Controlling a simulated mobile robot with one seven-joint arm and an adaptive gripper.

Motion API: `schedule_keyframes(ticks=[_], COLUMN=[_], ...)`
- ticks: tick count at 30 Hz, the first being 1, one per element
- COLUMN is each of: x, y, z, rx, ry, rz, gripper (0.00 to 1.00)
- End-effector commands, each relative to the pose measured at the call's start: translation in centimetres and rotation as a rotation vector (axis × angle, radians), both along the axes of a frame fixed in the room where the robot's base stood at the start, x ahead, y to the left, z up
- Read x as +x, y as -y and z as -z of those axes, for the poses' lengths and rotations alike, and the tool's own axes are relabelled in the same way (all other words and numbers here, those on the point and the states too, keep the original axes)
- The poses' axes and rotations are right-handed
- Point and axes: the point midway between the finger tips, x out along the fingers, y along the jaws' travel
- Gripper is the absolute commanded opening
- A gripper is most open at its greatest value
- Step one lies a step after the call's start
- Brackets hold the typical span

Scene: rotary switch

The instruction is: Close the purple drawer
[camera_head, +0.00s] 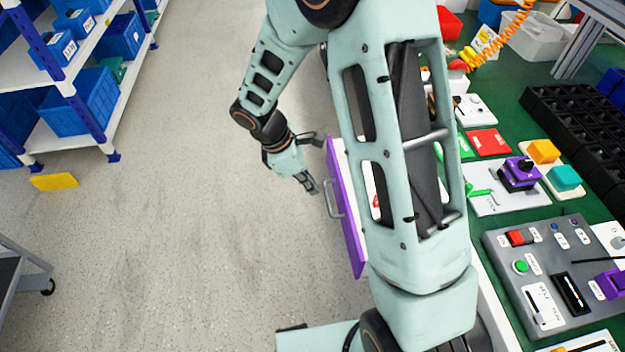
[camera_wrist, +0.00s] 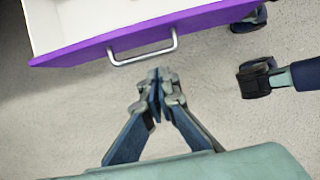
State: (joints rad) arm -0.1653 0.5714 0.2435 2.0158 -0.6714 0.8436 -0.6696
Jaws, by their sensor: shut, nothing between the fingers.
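The purple drawer (camera_head: 347,215) stands out from the bench, with its purple front facing left in the head view. Part of it is hidden behind my arm. In the wrist view the purple front (camera_wrist: 200,20) runs across the top, with a silver handle (camera_wrist: 143,56) and a white inside behind it. My gripper (camera_head: 314,190) is shut and empty, just outside the drawer front, left of the handle in the head view. In the wrist view my gripper (camera_wrist: 159,77) has its tips just below the handle, with what looks like a small gap.
The green bench at right carries a purple rotary switch (camera_head: 519,173), a grey control panel (camera_head: 540,260) and black bins (camera_head: 580,125). A shelf with blue boxes (camera_head: 75,100) stands at far left. A caster wheel (camera_wrist: 256,80) is right of my gripper. Open floor lies left.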

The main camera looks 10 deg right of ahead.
Motion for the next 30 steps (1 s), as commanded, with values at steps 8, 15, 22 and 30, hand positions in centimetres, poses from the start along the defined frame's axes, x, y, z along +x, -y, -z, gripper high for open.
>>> schedule_keyframes(ticks=[8,15,22,30], x=[-0.1,0.0,0.0,0.0], y=[2.4,5.5,6.0,6.1], z=[5.5,5.0,5.0,5.0], rx=[0.0,0.001,0.001,0.001], ry=[-0.001,0.002,0.002,0.001], rz=[0.005,0.005,0.001,0.003], gripper=[0.0,0.0,0.0,0.0])
